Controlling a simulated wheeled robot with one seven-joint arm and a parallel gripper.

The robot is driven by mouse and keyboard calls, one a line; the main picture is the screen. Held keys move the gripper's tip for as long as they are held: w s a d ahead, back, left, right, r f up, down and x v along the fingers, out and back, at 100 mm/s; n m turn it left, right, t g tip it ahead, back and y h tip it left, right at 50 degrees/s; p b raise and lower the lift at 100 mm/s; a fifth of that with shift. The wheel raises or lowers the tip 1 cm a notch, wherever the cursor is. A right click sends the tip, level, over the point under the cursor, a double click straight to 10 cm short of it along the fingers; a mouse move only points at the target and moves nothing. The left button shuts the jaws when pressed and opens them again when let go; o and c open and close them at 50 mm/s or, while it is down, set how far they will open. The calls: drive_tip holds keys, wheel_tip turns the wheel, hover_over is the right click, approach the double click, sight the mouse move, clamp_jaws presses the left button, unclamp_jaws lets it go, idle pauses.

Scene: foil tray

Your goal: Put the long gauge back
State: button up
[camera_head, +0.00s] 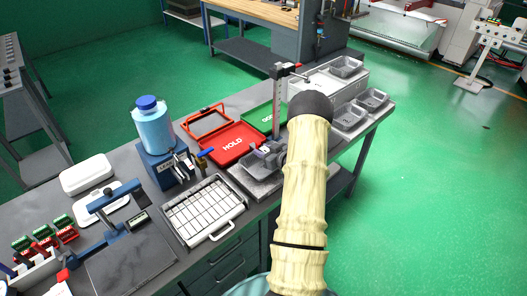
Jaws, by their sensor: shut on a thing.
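My cream-sleeved arm (302,190) rises from the bottom of the picture to a dark joint. My gripper is hidden behind the arm, so neither its fingers nor anything in them can be made out. A tall, narrow grey upright (277,112) with a dark head, perhaps a measuring stand or the long gauge, stands just left of the dark joint. At its foot is a grey cluster with a small blue-and-white part (264,148), too small to identify. I cannot pick out the long gauge for certain.
The bench carries a red HOLD tray (232,145), a green tray (258,118), a case of small blocks (204,209), a blue-capped bottle (153,128) and a blue-armed fixture (112,204). Several grey foil trays (349,117) sit at right. Green floor is open beyond.

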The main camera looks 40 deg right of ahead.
drive_tip(key=shift+f, duration=0.25)
drive_tip(key=shift+f, duration=0.2)
drive_tip(key=o, duration=1.1)
drive_tip(key=shift+o, duration=0.2)
drive_tip(key=shift+s+b, duration=0.3)
drive_tip(key=shift+s, duration=0.1)
drive_tip(key=b+v, duration=0.4)
drive_tip(key=v, duration=1.2)
drive_tip(key=shift+d+r, duration=0.4)
drive_tip(key=shift+r, duration=0.1)
